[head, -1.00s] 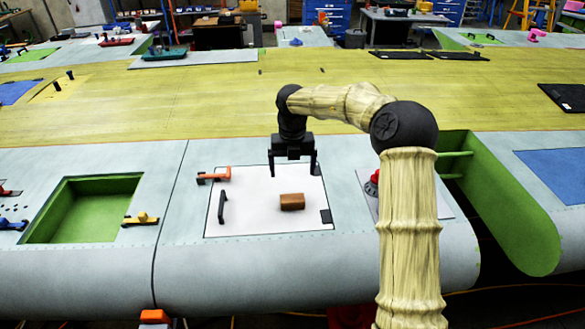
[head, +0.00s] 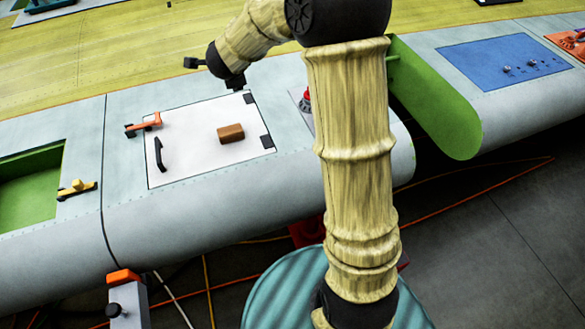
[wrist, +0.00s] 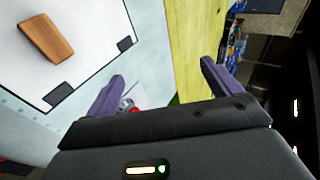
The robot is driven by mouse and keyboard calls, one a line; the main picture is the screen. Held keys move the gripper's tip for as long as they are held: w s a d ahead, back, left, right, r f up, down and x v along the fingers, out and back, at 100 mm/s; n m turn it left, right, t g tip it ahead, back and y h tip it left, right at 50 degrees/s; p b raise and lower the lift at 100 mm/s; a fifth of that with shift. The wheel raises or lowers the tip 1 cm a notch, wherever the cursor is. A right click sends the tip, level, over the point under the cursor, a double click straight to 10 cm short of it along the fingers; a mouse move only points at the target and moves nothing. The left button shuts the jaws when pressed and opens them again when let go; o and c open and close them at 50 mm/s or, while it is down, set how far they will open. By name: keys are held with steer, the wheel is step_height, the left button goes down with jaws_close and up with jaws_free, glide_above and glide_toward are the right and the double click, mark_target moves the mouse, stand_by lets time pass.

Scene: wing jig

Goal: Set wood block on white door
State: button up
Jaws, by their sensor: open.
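The brown wood block (head: 230,133) lies on the white door (head: 185,162), right of the door's centre. In the wrist view the block (wrist: 46,39) rests on the white door (wrist: 95,22) at the upper left. My gripper (wrist: 163,70) is open, its two purple fingers spread wide with nothing between them. It is apart from the block. In the head view the arm's end is beyond the door's far edge, with its fingers not clearly seen.
A black handle (head: 159,154) and an orange clamp (head: 144,124) are on the door's left side. A green recess (head: 30,185) with a yellow clamp (head: 77,188) lies farther left. A red object (head: 305,101) stands right of the door, partly behind my arm.

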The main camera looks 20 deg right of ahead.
steer(key=s+d+f+n+g, duration=0.1)
steer(key=s+f+n+g, duration=0.1)
steer(key=s+n, duration=0.4)
steer(key=s+d+f+n+g+y, duration=0.1)
steer(key=s+n, duration=0.5)
steer(key=s, duration=0.8)
steer(key=s+d+f+n+g+y, duration=0.1)
steer(key=s+f+n+g, duration=0.3)
steer(key=s, duration=0.6)
steer(key=d+f+n, duration=0.1)
steer(key=n, duration=0.1)
steer(key=shift+s+d+f+n+g, duration=0.25)
steer(key=shift+s+d+n+g, duration=0.05)
steer(key=shift+d+g, duration=0.1)
steer(key=shift+b+x, duration=0.9)
steer(key=shift+s, duration=0.2)
